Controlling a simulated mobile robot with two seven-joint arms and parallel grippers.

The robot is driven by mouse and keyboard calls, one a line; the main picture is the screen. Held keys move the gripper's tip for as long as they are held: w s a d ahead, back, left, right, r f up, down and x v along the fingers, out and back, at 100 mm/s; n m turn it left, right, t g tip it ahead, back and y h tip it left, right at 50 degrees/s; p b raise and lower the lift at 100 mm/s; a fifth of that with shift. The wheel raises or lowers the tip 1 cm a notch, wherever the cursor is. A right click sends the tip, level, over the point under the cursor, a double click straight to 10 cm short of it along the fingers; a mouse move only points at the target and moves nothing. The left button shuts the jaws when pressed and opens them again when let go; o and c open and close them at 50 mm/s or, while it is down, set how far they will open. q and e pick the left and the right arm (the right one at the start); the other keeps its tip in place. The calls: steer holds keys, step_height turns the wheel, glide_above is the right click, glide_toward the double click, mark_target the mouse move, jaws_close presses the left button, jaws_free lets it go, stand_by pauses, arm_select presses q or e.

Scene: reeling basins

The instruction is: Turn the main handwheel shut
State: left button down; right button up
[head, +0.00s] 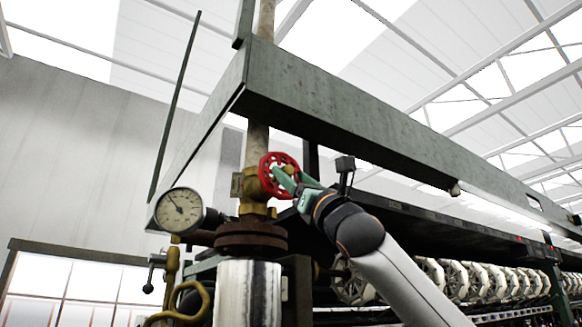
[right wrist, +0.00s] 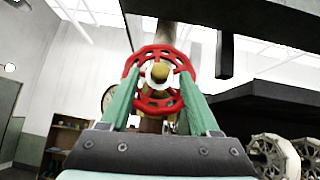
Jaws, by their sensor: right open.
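The main handwheel is a red spoked wheel (head: 279,175) on a brass valve (head: 247,187) on a vertical pipe, near the middle of the head view. My right gripper (head: 285,180) is at the wheel, its green fingers in front of the wheel's right side. In the right wrist view the wheel (right wrist: 158,80) faces me, with a brass-coloured hub at its centre. The two fingers (right wrist: 160,95) are apart, one at each side of the wheel; whether they touch the rim I cannot tell. My left gripper is not in view.
A round pressure gauge (head: 180,210) is left of the valve. A rusty flange (head: 250,238) and a shiny metal cylinder (head: 247,290) are below it. A long green beam (head: 340,110) runs above and to the right. White reels (head: 470,280) line the machine at right.

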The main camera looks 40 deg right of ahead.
steer(key=shift+w+r, duration=0.4)
steer(key=shift+c, duration=0.4)
jaws_close()
